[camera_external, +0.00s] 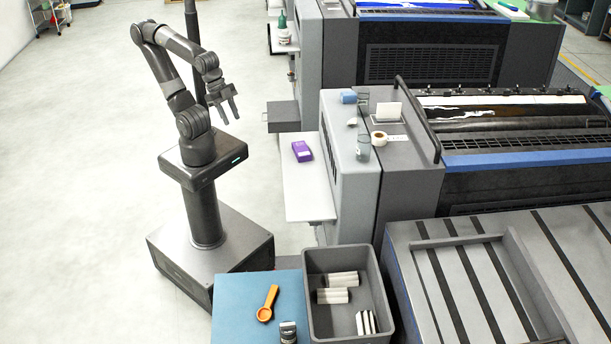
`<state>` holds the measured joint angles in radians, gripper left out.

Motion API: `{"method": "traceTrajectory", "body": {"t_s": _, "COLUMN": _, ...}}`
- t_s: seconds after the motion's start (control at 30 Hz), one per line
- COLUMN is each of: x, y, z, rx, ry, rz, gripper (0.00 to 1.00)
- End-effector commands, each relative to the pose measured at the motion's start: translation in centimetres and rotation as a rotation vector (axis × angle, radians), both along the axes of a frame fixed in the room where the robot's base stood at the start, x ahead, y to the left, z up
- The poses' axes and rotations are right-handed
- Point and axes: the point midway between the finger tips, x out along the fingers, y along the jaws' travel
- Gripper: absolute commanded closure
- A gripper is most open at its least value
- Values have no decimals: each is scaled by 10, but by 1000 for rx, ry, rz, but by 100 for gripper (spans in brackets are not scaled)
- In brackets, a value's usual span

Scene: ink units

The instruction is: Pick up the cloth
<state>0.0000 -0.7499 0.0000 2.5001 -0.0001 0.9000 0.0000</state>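No thing is plainly a cloth. A small white item (352,122) on the grey top of the press unit (338,116) may be one, but it is too small to tell. A small blue block-like item (348,97) lies behind it on the same top. My gripper (230,118) is open and empty, pointing down in the air left of the press unit and well apart from both items.
A white shelf (303,190) holds a purple box (302,151). A clear jar (363,148) and tape roll (379,139) stand near the white item. In front are a grey bin (345,262) and a blue table (240,315) with an orange scoop (268,303).

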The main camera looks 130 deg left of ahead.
Motion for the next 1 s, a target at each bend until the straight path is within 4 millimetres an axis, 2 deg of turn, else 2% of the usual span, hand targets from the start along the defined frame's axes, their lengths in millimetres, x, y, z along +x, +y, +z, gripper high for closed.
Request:
{"method": "traceTrajectory", "body": {"t_s": 0.37, "x": 0, "y": 0, "z": 0, "rx": 0, "ry": 0, "rz": 0, "gripper": 64}}
{"method": "traceTrajectory", "body": {"t_s": 0.8, "x": 0, "y": 0, "z": 0, "rx": 0, "ry": 0, "rz": 0, "gripper": 29}}
{"method": "traceTrajectory", "body": {"t_s": 1.0, "x": 0, "y": 0, "z": 0, "rx": 0, "ry": 0, "rz": 0, "gripper": 29}}
